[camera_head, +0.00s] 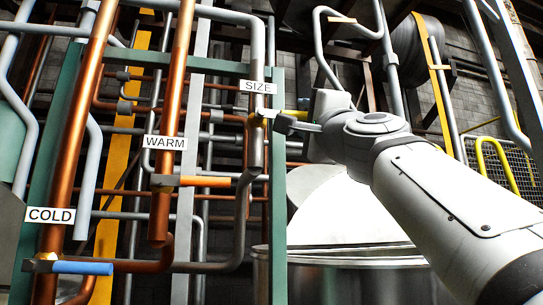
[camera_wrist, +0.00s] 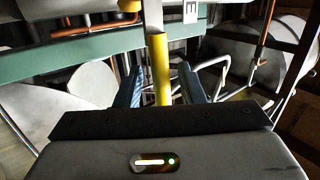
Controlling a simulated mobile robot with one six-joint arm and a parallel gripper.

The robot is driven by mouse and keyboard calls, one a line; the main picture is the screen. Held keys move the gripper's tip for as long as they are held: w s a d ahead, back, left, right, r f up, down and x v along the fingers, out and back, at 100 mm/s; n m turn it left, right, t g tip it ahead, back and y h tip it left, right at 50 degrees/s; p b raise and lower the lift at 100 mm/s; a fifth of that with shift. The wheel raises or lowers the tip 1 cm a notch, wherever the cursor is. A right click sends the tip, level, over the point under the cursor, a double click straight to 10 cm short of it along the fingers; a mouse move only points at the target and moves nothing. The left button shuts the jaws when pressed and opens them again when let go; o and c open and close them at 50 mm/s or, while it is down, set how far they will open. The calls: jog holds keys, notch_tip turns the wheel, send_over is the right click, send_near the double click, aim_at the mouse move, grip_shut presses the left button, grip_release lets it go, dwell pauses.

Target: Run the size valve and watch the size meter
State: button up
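The SIZE label (camera_head: 258,87) hangs on a grey pipe in the green frame. Below it is the size valve, whose yellow handle (camera_head: 298,114) points right, about level, partly hidden by my gripper. My gripper (camera_head: 284,123) is at this handle. In the wrist view the yellow handle (camera_wrist: 161,68) runs between the two fingers of my gripper (camera_wrist: 161,88), with a gap showing on either side. The fingers are apart, so the gripper is open around the handle and not clamped on it. I cannot make out a size meter in either view.
The warm valve has an orange handle (camera_head: 204,181) under the WARM label (camera_head: 165,143). The cold valve has a blue handle (camera_head: 82,268) under the COLD label (camera_head: 50,215). A green upright (camera_head: 279,200) and several pipes stand close. A metal vat (camera_head: 345,280) is below my arm.

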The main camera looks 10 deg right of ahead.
jog(key=shift+s+f, duration=0.1)
jog(key=b+v, duration=0.4)
jog(key=v, duration=0.3)
jog(key=shift+s+f, duration=0.2)
jog(key=shift+d, duration=0.1)
